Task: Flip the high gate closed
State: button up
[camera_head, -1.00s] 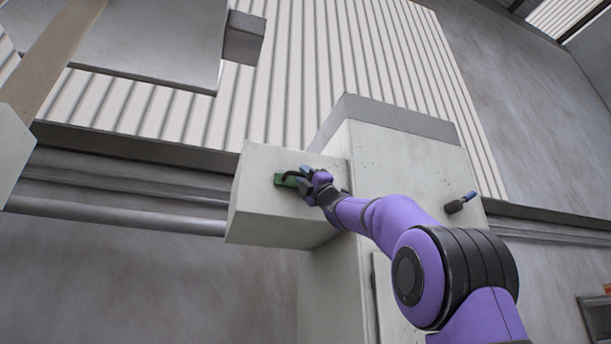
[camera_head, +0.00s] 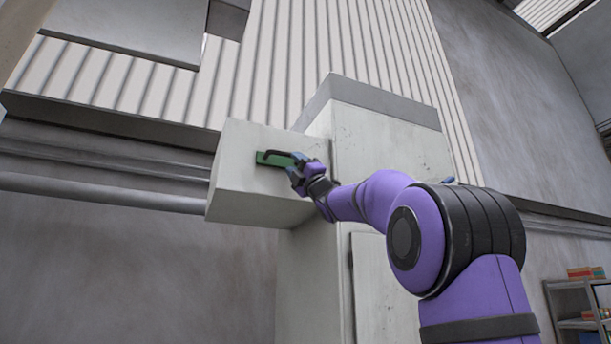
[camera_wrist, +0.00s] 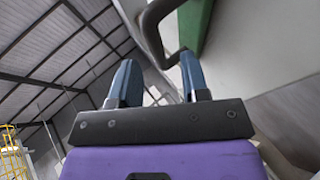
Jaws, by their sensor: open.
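The high gate's control shows as a green plate (camera_head: 273,158) with a dark bent handle (camera_head: 284,154) on the face of a pale box. My gripper (camera_head: 297,171) is at the right end of this handle. In the wrist view my two blue fingers (camera_wrist: 158,82) are spread apart, and the dark handle (camera_wrist: 151,30) bends in front of them, its end close to the right finger. The green plate (camera_wrist: 195,25) is beyond it at the top. I cannot tell whether a finger touches the handle.
The pale box (camera_head: 240,190) juts left from a taller pale cabinet (camera_head: 385,150). A pipe (camera_head: 100,192) runs along the wall to the left. A shelf with coloured boxes (camera_head: 585,272) stands at the lower right. A yellow structure (camera_wrist: 12,160) shows in the wrist view.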

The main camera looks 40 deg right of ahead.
jog(key=v, duration=0.5)
jog(key=shift+s+d+f, duration=0.1)
jog(key=shift+s+f, duration=0.1)
jog(key=shift+f, duration=0.1)
jog(key=s+a+f+m+g+h, duration=0.25)
jog(key=f+m+h, duration=0.25)
jog(key=f+m, duration=0.4)
jog(key=s+a+f+m+g+h, duration=0.1)
jog(key=a+f+m+g+h, duration=0.25)
jog(key=f+m, duration=0.5)
jog(key=s+a+f+m+g+h, duration=0.2)
jog(key=f+m+g+h, duration=0.3)
jog(key=f, duration=0.6)
jog(key=s+a+f+m+g+y, duration=0.1)
jog(key=s+a+f+g, duration=0.2)
jog(key=s+f, duration=0.3)
jog(key=s+a+f+m+g+y, duration=0.1)
jog(key=s+a+f+m+g, duration=0.1)
jog(key=s+f, duration=0.5)
jog(key=s+a+f+m+g+y, duration=0.1)
jog(key=s+a+f+g, duration=0.4)
jog(key=f, duration=0.9)
jog(key=shift+s+m, duration=0.75)
jog(key=shift+s, duration=0.45)
jog(key=shift+d+y, duration=0.1)
jog(key=shift+y, duration=0.15)
